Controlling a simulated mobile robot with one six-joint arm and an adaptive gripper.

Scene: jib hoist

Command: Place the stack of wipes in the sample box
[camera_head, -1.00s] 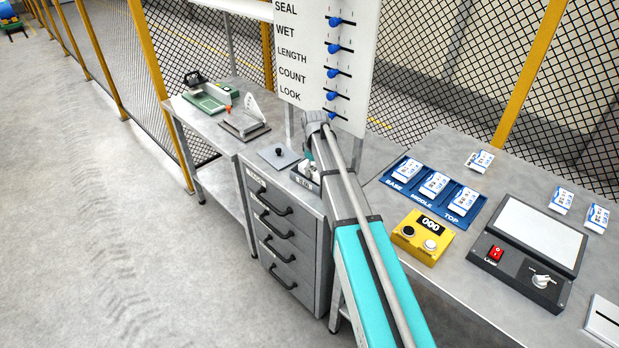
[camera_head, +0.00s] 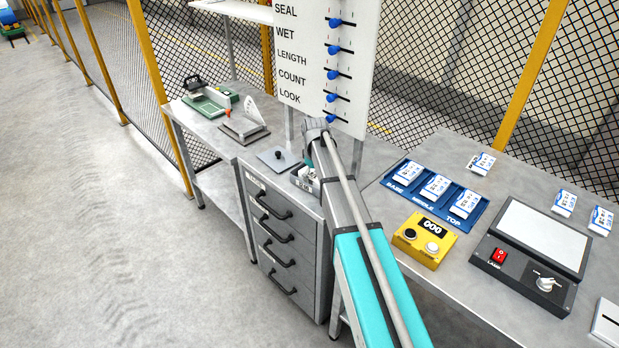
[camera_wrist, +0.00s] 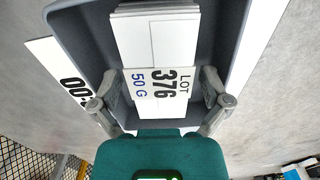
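A stack of white wipes (camera_wrist: 158,40) lies inside a dark grey open box (camera_wrist: 75,35) in the wrist view. A label reading "LOT 376 50 G" (camera_wrist: 160,84) lies across the stack. My gripper (camera_wrist: 162,88) has one finger at each side of the stack's near end, with what look like narrow gaps, so it appears open. In the head view, a small box with a label (camera_head: 303,184) stands on the drawer cabinet (camera_head: 285,235) beside my arm's end. My arm hides part of it and the fingers there. I cannot tell whether it is the sample box.
A flat plate with a black knob (camera_head: 278,158) lies left of the box. A blue tray (camera_head: 432,190) with packs, a yellow counter (camera_head: 423,238) and a lamp unit (camera_head: 530,255) occupy the right bench. A slider board (camera_head: 322,60) stands behind my arm's end.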

